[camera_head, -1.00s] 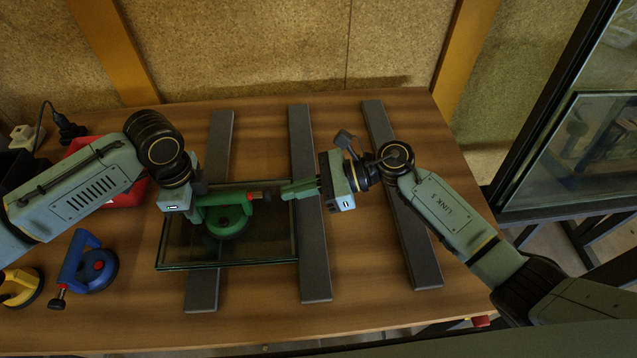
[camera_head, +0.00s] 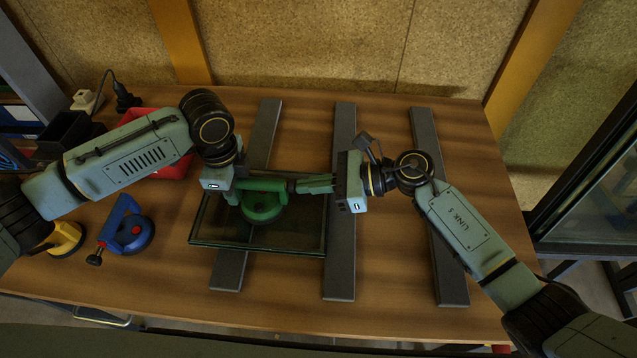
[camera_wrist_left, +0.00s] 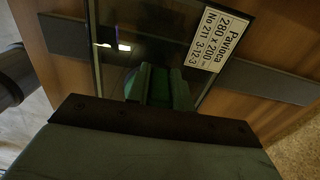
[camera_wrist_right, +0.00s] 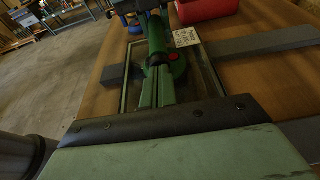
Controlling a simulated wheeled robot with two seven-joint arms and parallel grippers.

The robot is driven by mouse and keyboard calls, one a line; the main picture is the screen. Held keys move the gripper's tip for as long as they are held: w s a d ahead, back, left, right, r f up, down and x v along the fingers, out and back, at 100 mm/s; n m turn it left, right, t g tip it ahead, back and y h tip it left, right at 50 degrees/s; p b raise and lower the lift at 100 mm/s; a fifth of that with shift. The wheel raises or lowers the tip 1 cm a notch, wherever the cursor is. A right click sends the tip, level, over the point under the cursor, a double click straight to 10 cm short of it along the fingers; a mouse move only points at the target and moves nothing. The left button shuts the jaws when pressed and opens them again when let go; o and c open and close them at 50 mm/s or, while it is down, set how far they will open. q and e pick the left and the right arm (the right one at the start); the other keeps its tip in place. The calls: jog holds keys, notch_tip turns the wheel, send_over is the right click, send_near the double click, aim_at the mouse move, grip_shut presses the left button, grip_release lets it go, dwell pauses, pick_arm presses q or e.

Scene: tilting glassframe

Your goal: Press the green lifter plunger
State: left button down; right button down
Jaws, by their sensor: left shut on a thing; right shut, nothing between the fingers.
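The green suction lifter (camera_head: 262,209) sits on the dark glass pane (camera_head: 215,225). Its round cup also shows in the left wrist view (camera_wrist_left: 131,80). My left gripper (camera_head: 243,187) is shut on the lifter's left end. My right gripper (camera_head: 302,186) is shut and empty, its fingers pointing left at the lifter's right end. In the right wrist view the black plunger (camera_wrist_right: 157,59) is right at my right fingertips, and they appear to meet it. In the head view the fingers hide the plunger. How far it is pressed I cannot tell.
The pane lies across grey rails, with a bare rail (camera_head: 435,220) further right. A blue lifter (camera_head: 128,232) and a yellow lifter (camera_head: 66,238) stand at the left. A red bin (camera_head: 178,166) is behind my left arm. A framed glass panel (camera_head: 600,190) stands at the right.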

pick_arm(q)
jog(key=shift+d, duration=0.1)
pick_arm(e)
jog(key=shift+s+a, duration=0.1)
jog(key=f+v, duration=0.1)
jog(key=v, duration=1.3)
jog(key=shift+d+f, duration=0.15)
jog(key=shift+d, duration=0.05)
jog(key=d, duration=0.3)
jog(key=shift+w, duration=0.2)
jog(key=x, duration=0.9)
jog(key=r+x, duration=0.1)
jog(key=x, duration=0.4)
jog(key=shift+a+r, duration=0.1)
jog(key=shift+a, duration=0.05)
